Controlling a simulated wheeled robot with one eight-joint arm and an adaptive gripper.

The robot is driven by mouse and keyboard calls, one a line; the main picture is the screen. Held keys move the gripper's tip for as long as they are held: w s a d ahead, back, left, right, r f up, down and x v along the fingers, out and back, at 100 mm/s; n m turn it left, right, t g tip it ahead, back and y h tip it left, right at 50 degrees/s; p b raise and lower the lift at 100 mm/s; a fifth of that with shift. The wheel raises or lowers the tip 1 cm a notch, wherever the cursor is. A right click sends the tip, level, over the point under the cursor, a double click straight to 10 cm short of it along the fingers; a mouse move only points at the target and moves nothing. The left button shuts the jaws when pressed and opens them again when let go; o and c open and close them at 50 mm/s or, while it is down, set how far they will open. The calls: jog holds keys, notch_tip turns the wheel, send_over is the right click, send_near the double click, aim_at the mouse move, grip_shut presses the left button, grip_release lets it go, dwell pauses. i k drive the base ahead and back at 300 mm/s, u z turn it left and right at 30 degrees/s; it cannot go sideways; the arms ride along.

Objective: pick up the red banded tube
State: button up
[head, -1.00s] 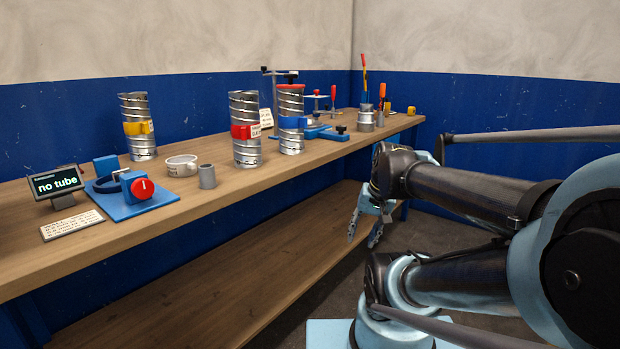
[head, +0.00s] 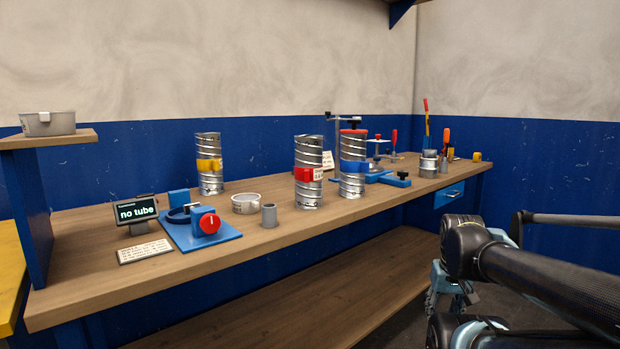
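The red banded tube (head: 308,186) is a silver spiral duct with a red band and a small label. It stands upright near the front edge of the workbench (head: 250,240), in the middle of the head view. A blue banded tube (head: 353,180) stands just to its right. A yellow banded tube (head: 209,177) stands farther left and back. My gripper (head: 455,303) hangs low at the right, in front of the bench and well apart from the red banded tube. It is partly cut off by my arm, and its finger opening is not clear.
A blue clamp fixture with a red knob (head: 209,223), a "no tube" display (head: 137,212), a white ring (head: 245,203) and a small grey cylinder (head: 269,215) stand left of the red banded tube. A blue clamp stand (head: 384,178) and tool cup (head: 428,164) are at right.

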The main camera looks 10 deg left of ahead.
aim_at(308, 165)
jog(key=z, duration=1.3)
jog(key=k, duration=1.1)
jog(key=u, duration=1.3)
jog(key=i, duration=1)
